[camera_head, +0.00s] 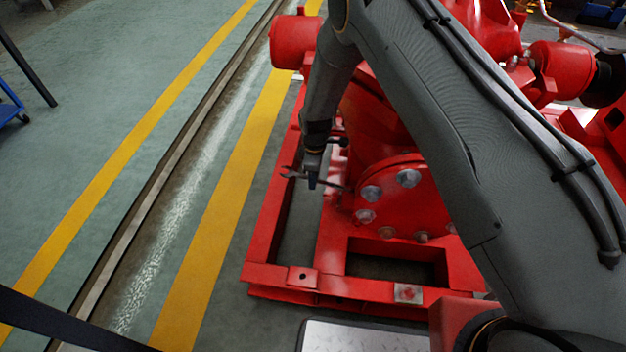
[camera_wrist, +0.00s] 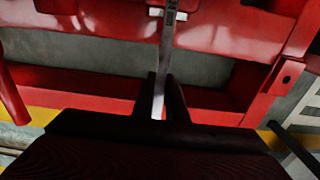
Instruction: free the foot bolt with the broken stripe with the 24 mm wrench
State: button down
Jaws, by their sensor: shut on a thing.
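My gripper (camera_head: 313,181) hangs over the left part of the red pump base frame (camera_head: 262,272), above the floor gap inside it. In the wrist view its two dark fingers (camera_wrist: 166,100) are shut on a slim grey wrench (camera_wrist: 167,45), which runs away from them toward the top of the picture. In the head view the wrench (camera_head: 291,175) shows an open jaw to the left of the fingers. A foot pad (camera_head: 302,276) with a small dark spot is at the front left corner of the frame. Another pad (camera_head: 407,293) is light grey. I cannot make out a broken stripe on either.
A red round flange (camera_head: 400,205) with several large bolts stands just right of my gripper. Red pump parts (camera_head: 295,42) rise behind it. A light plate (camera_head: 360,338) lies in front of the frame. Floor with yellow lines (camera_head: 215,245) is clear on the left.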

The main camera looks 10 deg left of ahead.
jog(key=shift+f+b, duration=0.4)
jog(key=shift+f, duration=0.3)
jog(key=shift+s+d+f+n+p, duration=0.1)
jog(key=shift+s+d+n+p, duration=0.9)
jog(key=shift+s+n, duration=0.75)
jog(key=shift+s+d+r+n+p, duration=0.1)
jog(key=shift+s+d+n+p, duration=0.55)
jog(key=shift+s+n+p, duration=1.1)
jog(key=shift+s+d+f+n+p, duration=0.1)
jog(key=shift+s+d+n+p, duration=0.85)
jog(key=shift+s, duration=1.35)
jog(key=shift+a, duration=0.1)
jog(key=shift+r, duration=0.7)
